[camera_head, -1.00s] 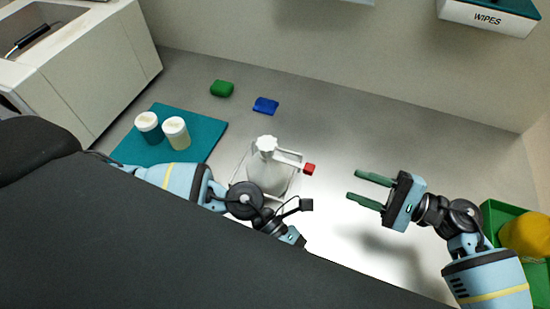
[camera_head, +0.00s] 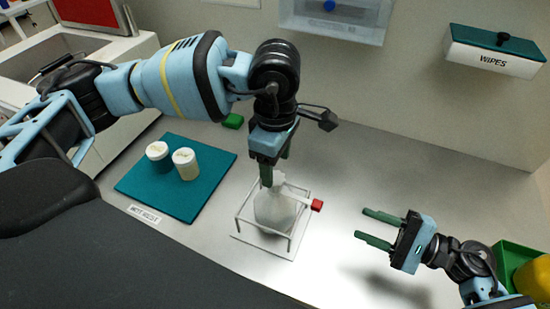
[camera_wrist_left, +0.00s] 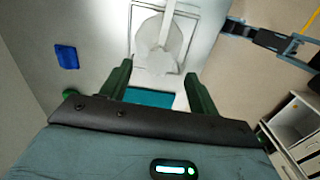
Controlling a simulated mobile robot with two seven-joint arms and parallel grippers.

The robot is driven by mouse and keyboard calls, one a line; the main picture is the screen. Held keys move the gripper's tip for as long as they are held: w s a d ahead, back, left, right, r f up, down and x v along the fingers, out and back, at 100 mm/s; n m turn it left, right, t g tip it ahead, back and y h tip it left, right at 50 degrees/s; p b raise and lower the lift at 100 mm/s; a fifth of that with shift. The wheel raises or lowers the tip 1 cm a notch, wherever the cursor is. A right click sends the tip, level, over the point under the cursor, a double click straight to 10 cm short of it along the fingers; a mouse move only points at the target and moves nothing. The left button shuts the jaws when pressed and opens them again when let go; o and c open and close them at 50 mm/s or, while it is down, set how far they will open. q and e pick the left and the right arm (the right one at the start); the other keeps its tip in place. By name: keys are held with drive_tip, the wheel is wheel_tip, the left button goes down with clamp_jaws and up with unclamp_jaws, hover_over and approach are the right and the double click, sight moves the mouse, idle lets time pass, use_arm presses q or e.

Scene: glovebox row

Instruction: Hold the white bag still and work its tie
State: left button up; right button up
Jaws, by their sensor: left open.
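The white bag (camera_head: 272,212) stands upright in a white wire frame (camera_head: 237,216) on the bench. A white strip with a red end (camera_head: 317,205), seemingly the tie, sticks out to the right near its neck. My left gripper (camera_head: 277,166) is open, pointing down just above the bag's top, and partly hides it. In the left wrist view the bag (camera_wrist_left: 162,45) shows beyond and between the spread fingers (camera_wrist_left: 160,78); whether they touch it I cannot tell. My right gripper (camera_head: 363,225) is open and empty, right of the red end and apart from it.
A teal mat (camera_head: 205,200) with two white-lidded jars (camera_head: 186,164) lies left of the bag. A green block (camera_head: 233,121) lies behind; a blue block (camera_wrist_left: 67,57) shows in the wrist view. A green bin (camera_head: 515,256) is at right. The bench right of the frame is mostly clear.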

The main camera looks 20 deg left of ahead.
sight(275, 178)
use_arm(q)
drive_tip(key=shift+a, duration=0.15)
drive_tip(key=shift+f, duration=3.95)
drive_tip(key=shift+c, duration=0.3)
drive_tip(key=c, duration=1.2)
